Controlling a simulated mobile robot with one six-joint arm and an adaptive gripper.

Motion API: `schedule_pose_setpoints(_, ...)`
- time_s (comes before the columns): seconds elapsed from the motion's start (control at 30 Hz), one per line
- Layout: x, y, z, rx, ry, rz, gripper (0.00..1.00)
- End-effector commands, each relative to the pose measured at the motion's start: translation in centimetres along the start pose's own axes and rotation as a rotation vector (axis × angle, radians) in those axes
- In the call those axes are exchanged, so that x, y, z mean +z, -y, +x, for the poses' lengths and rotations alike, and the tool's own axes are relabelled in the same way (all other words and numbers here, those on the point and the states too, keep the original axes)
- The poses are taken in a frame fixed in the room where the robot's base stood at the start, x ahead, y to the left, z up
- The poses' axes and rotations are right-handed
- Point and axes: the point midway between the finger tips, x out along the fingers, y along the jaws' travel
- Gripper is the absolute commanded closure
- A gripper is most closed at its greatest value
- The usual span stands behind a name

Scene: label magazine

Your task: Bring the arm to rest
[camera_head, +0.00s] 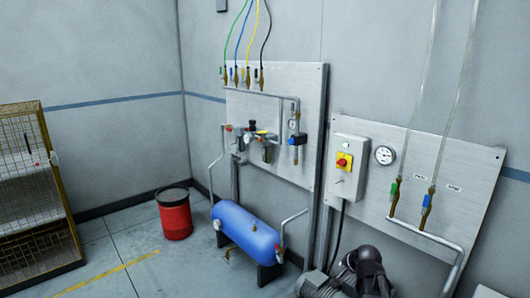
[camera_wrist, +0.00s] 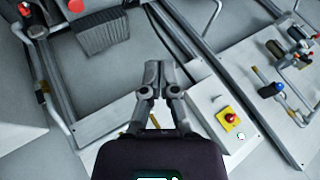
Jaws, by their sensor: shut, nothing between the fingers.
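My gripper (camera_wrist: 160,76) shows in the wrist view, its two grey fingers together with nothing between them. It points toward the wall panels and is apart from what lies behind it. A control box (camera_wrist: 216,120) with a red knob on a yellow plate is to the right of the fingers in that view. The same control box (camera_head: 348,169) is on the wall in the head view. I cannot make out my gripper in the head view.
A blue tank (camera_head: 245,232) stands below the valve panel (camera_head: 308,110). A red drum (camera_head: 174,218) stands left of it, and a mesh cage (camera_head: 30,190) at the far left. A motor-like machine (camera_head: 322,286) is at the bottom. Floor between cage and drum is clear.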

Motion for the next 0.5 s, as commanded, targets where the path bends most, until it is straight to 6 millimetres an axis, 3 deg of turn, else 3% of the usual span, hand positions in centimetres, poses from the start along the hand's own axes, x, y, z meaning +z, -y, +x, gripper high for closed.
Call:
schedule_pose_setpoints(0.03, 2.3, 0.0, -0.8, 0.037, 0.054, -0.076, 1.0)
schedule_pose_setpoints(0.1, 5.1, -0.3, -1.5, 0.092, 0.134, -0.188, 1.0)
schedule_pose_setpoints(0.3, 12.3, -1.8, -4.6, 0.232, 0.366, -0.49, 1.0)
schedule_pose_setpoints(0.5, 16.5, -3.3, -7.6, 0.327, 0.545, -0.695, 1.0)
